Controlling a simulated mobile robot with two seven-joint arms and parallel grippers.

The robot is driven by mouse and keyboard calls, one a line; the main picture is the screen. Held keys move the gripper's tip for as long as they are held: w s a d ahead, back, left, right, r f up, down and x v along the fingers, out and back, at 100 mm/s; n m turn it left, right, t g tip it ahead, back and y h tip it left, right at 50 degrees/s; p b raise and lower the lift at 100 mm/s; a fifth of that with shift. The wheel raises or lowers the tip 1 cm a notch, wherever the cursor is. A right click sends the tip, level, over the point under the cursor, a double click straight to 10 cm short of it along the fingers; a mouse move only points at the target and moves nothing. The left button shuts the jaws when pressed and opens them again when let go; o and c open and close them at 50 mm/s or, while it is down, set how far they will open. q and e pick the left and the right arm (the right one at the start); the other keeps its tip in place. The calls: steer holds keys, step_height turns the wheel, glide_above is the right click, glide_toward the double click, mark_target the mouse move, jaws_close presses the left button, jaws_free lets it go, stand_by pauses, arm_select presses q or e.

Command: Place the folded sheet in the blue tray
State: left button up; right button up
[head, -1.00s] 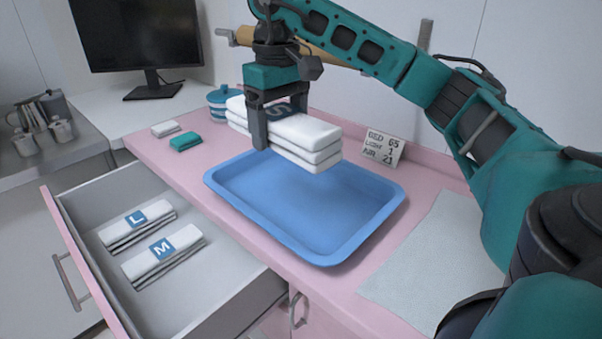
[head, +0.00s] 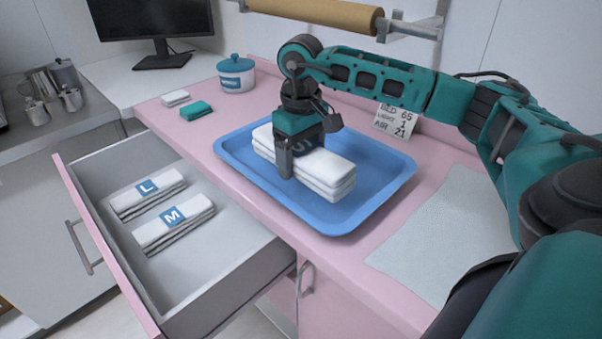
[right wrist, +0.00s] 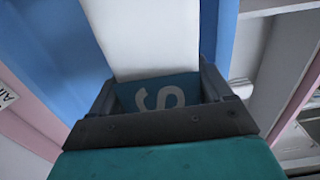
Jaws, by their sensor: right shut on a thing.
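The folded white sheet (head: 328,168) with a blue S label is in the blue tray (head: 370,212), low within its rim; I cannot tell for sure whether its underside touches the tray floor. My right gripper (head: 298,165) comes down from above and is shut on the sheet around its label. In the right wrist view the S label (right wrist: 160,95) lies between the fingers, with the white cloth (right wrist: 155,35) running away and the blue tray (right wrist: 65,50) on both sides. My left gripper is not in view.
An open drawer (head: 220,262) holds folded sheets marked L (head: 147,194) and M (head: 173,223). On the pink counter (head: 300,240) are a lidded jar (head: 236,76), small white and green cloths, a sign (head: 396,122) and a pale mat (head: 445,235).

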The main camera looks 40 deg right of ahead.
mark_target(301, 145)
steer(key=shift+f, duration=2.1)
steer(key=shift+f, duration=0.15)
steer(key=o, duration=1.1)
step_height(301, 145, up, 12)
steer(key=shift+r, duration=0.2)
steer(key=shift+f, duration=0.1)
